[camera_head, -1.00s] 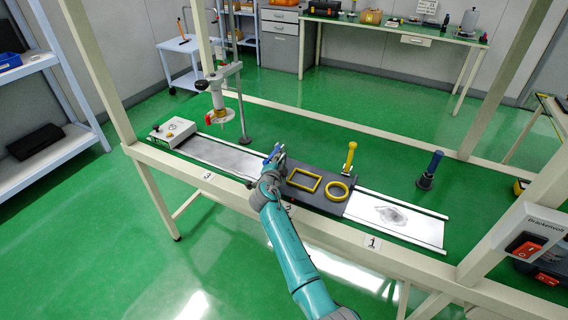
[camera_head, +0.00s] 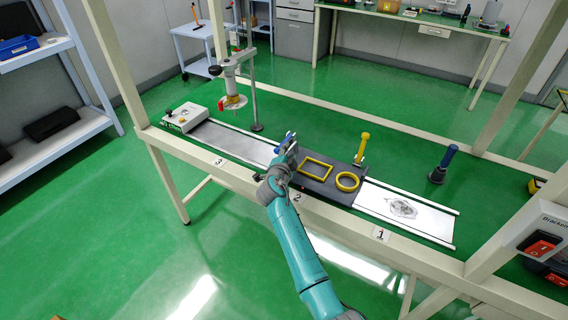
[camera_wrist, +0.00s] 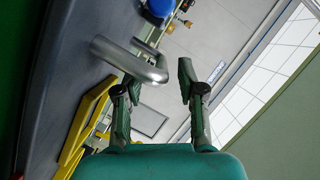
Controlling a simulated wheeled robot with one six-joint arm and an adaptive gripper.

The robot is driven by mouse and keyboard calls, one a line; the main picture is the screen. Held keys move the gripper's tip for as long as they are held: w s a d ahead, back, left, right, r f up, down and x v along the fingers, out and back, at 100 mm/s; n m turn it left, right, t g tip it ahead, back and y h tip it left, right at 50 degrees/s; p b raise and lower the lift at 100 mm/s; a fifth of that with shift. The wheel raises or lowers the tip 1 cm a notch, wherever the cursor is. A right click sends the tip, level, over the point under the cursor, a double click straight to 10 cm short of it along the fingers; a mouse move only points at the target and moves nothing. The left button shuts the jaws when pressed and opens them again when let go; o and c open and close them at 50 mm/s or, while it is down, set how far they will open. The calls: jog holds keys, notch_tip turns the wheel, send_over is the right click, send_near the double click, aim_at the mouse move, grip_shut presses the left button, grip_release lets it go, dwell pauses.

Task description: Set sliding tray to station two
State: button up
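The sliding tray (camera_head: 322,188) is a dark grey plate on a light rail, behind the label 2 (camera_head: 297,197). It bears a yellow rectangular frame (camera_head: 302,165) and a yellow ring (camera_head: 338,184). A yellow-handled upright (camera_head: 362,146) stands at its back edge. My gripper (camera_head: 285,152) is at the tray's left end. In the wrist view my gripper (camera_wrist: 159,86) has its fingers apart, with a bent metal handle (camera_wrist: 130,62) reaching across the left finger into the gap. I cannot tell whether it touches. A blue part shows at the gripper in the head view; I cannot tell what it is.
Label 3 (camera_head: 219,162) marks the left of the frame beam, label 1 (camera_head: 381,234) the right. A clamp stand (camera_head: 235,98) and a white box (camera_head: 186,116) are at the rail's left end. A blue-handled post (camera_head: 442,164) stands right. The rail is bare on both sides.

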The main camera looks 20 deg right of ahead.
jog(key=v, duration=0.9)
